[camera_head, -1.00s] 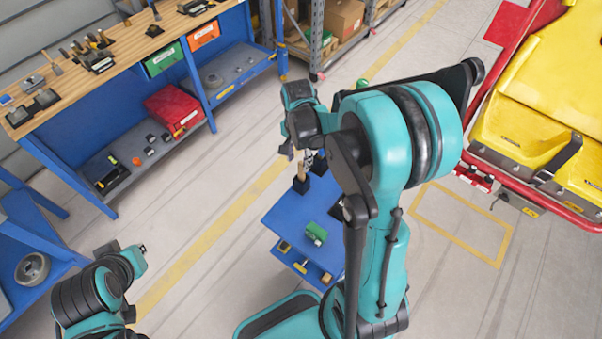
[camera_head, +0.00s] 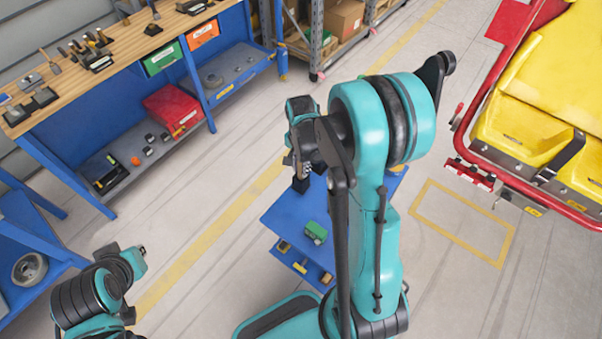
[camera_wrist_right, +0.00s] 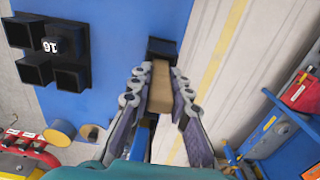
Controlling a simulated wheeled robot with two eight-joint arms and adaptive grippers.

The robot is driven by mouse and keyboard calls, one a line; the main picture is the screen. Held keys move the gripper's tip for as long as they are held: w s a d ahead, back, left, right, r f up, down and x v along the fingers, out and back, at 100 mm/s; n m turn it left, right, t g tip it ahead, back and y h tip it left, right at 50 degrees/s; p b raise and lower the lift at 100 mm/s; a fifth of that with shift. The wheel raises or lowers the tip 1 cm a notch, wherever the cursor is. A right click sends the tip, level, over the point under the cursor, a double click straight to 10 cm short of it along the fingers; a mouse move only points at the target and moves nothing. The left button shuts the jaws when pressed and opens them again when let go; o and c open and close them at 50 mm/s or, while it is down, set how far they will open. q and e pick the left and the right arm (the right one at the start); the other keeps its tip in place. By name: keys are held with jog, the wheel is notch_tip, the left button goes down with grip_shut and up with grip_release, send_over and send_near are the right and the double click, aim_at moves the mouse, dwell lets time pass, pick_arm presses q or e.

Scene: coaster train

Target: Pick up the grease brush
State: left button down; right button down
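The grease brush shows as a tan wooden handle (camera_wrist_right: 161,86) in the right wrist view. It stands in a small black holder (camera_wrist_right: 161,48) at the edge of a blue cart top. My right gripper (camera_wrist_right: 160,80) has one finger on each side of the handle, close against it, and looks shut on it. In the head view my right gripper (camera_head: 302,166) is low over the black holder (camera_head: 300,184), and the brush there is mostly hidden. My left gripper (camera_head: 141,250) is at the lower left, away from the cart; its fingers are too small to read.
The blue cart (camera_head: 283,212) carries a green item (camera_head: 315,232). In the wrist view black bins (camera_wrist_right: 50,55) sit on it. A workbench (camera_head: 100,75) with tools stands upper left, a yellow and red coaster car (camera_head: 520,110) at right.

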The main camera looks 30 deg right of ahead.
jog(key=shift+r, duration=0.1)
notch_tip(320, 180, up, 10)
jog(key=shift+f+p, duration=0.1)
jog(key=shift+p, duration=1.1)
